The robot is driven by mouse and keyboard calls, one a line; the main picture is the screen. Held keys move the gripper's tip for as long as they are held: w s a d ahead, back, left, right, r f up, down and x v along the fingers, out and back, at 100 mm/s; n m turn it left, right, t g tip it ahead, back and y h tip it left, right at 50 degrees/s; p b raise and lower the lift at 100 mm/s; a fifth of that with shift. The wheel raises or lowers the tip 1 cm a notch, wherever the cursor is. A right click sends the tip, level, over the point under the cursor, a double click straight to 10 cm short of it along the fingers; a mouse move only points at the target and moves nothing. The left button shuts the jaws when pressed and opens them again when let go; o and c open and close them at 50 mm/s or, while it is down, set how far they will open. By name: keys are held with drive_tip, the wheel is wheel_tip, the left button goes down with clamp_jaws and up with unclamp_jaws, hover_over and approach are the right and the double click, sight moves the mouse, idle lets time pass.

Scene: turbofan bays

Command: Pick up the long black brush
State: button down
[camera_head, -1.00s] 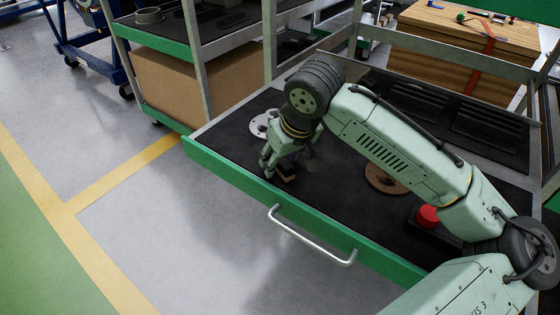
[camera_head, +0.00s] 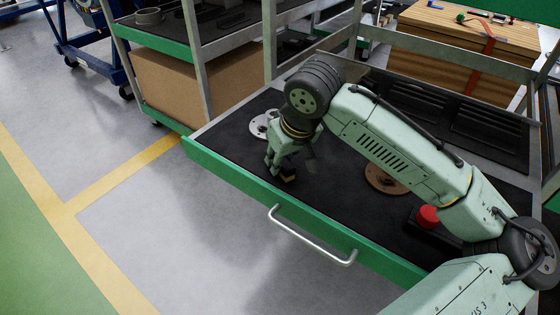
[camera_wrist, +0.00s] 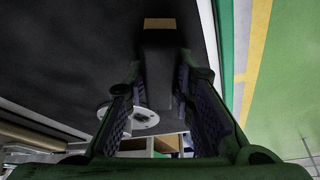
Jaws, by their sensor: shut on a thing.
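The long black brush (camera_wrist: 158,65) lies between my two fingers in the wrist view, with a tan end at the top. In the head view only a small dark and tan part of the brush (camera_head: 288,178) shows below my gripper (camera_head: 284,168), inside the open drawer near its front edge. My gripper (camera_wrist: 160,112) is shut on the brush, with a padded finger on each side. The far part of the brush is hidden by the gripper.
The drawer (camera_head: 222,163) has a black lining and a green front with a metal handle (camera_head: 310,238). In it are a silver flanged disc (camera_head: 260,126), a brown disc (camera_head: 383,180) and a red button (camera_head: 428,216) on a black base. Metal frame posts stand behind.

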drive_tip(key=shift+r, duration=0.15)
drive_tip(key=shift+r+p, duration=0.55)
drive_tip(key=shift+p, duration=0.1)
wheel_tip(320, 180, up, 3)
drive_tip(key=p, duration=0.2)
drive_tip(key=shift+f+p, duration=0.1)
drive_tip(key=shift+p, duration=0.3)
drive_tip(key=s+b, duration=0.2)
drive_tip(key=s, duration=1)
drive_tip(key=shift+s+f, duration=0.1)
drive_tip(key=shift+f, duration=0.1)
drive_tip(key=shift+s+r+b, duration=0.3)
drive_tip(key=shift+s+b, duration=0.65)
drive_tip(key=shift+s+r+b, duration=0.3)
drive_tip(key=shift+s+b, duration=0.65)
